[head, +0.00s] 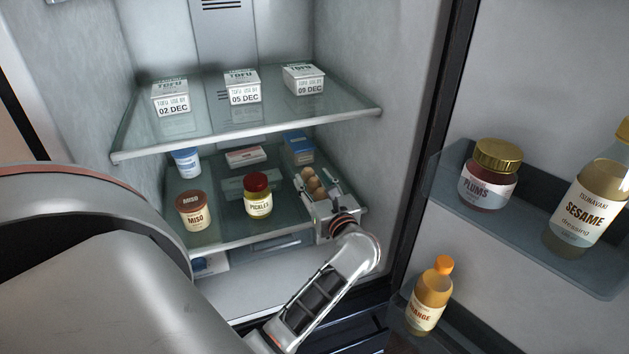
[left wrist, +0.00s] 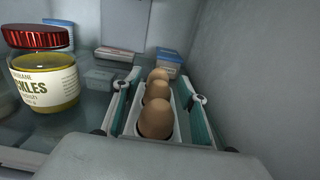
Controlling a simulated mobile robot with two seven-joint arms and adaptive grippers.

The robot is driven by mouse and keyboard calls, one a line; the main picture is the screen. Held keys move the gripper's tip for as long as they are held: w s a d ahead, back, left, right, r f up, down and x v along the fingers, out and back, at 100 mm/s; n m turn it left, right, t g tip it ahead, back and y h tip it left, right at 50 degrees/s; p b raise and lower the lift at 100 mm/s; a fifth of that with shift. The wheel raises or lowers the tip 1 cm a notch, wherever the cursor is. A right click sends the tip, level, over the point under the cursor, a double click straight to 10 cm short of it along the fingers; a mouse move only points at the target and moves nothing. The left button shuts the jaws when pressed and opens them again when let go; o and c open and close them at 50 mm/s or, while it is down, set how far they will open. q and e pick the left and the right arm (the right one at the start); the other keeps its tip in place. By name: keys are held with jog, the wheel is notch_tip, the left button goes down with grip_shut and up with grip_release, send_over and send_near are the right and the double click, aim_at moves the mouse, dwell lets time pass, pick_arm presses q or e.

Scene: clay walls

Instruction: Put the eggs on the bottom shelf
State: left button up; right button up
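Several brown eggs (head: 312,184) sit in a narrow white tray at the right front of the lower glass shelf (head: 225,226). In the left wrist view the eggs (left wrist: 156,118) stand in a row in the white tray (left wrist: 176,128). My left gripper (head: 322,190) is at the tray, its fingers along both long sides. In the left wrist view its teal pads lie close beside the tray, and the gripper (left wrist: 160,100) looks open with narrow gaps. The fridge floor (head: 245,290) shows below the lower glass shelf. My right gripper is out of view.
Pickles (head: 258,196) and miso (head: 193,211) jars stand left of the eggs; a blue carton (head: 298,147) is behind. Tofu boxes (head: 242,87) stand on the upper shelf (head: 200,138). A carton (head: 212,264) lies under the lower shelf. The open door holds plums (head: 487,180) and bottles.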

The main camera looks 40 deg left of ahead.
aim_at(324, 196)
pick_arm(q)
jog(key=shift+r, duration=0.1)
jog(key=shift+r, duration=0.2)
jog(key=v, duration=0.5)
jog(key=b+v, duration=0.1)
jog(key=v, duration=0.4)
jog(key=shift+s+d+f, duration=0.1)
jog(key=shift+d+f, duration=0.1)
jog(key=shift+v, duration=0.8)
jog(key=shift+r, duration=0.1)
